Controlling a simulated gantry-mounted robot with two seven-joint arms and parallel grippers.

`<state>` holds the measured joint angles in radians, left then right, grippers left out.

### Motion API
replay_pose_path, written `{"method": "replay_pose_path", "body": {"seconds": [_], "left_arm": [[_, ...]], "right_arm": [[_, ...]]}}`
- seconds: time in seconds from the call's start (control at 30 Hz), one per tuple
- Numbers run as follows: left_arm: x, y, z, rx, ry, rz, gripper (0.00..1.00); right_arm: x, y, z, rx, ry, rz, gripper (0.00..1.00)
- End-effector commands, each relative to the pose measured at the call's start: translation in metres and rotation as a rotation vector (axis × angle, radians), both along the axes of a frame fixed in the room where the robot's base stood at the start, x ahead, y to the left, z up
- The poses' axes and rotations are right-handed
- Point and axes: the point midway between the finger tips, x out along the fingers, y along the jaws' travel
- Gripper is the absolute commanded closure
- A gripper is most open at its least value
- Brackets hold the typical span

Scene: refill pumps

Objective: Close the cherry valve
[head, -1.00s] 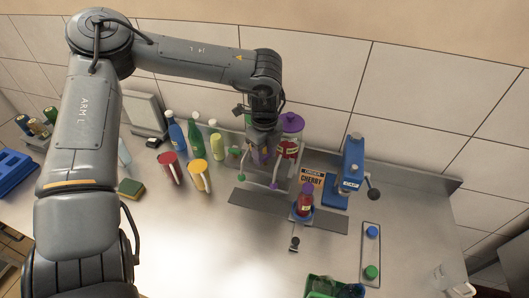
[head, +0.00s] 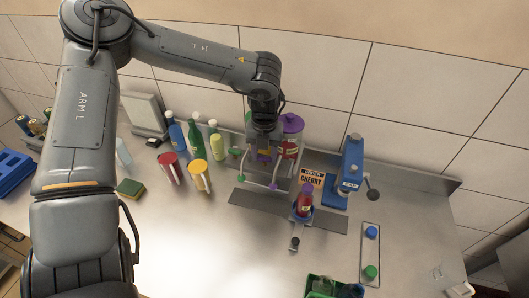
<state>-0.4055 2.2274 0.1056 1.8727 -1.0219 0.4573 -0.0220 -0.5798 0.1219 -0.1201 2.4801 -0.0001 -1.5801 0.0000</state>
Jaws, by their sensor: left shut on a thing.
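The cherry dispenser (head: 289,150) is a clear tank of red liquid with a purple lid, behind and right of my left gripper. A purple knob (head: 273,186) shows at its front, low down; I cannot tell the valve's position. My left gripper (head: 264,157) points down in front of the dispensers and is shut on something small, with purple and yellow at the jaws. The gripper hides most of what it holds. My right gripper is not in view.
An order card reading CHERRY (head: 312,178) and a blue capping press (head: 350,175) stand to the right. Red (head: 169,168) and yellow (head: 199,176) cups and several bottles stand to the left. A green crate (head: 318,284) is at the front.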

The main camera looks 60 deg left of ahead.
Motion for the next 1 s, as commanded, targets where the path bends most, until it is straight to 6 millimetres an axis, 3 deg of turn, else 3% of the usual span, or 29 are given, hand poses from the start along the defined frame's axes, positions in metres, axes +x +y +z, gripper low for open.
{"method": "replay_pose_path", "body": {"seconds": [0.33, 0.9, 0.93, 1.0], "left_arm": [[0.0001, -0.0008, 0.0012, -0.001, 0.001, -0.16, 0.84], [0.0001, -0.0008, 0.001, -0.001, 0.0, -0.194, 0.84], [0.0002, -0.0009, 0.001, -0.001, 0.0, -0.194, 0.52], [0.0003, -0.0008, 0.001, -0.001, 0.0, -0.194, 0.41]], "right_arm": [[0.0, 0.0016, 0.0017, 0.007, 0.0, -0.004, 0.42], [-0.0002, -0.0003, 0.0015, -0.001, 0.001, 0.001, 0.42], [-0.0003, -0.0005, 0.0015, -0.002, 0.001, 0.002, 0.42], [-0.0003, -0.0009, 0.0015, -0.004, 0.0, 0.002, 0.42]]}}
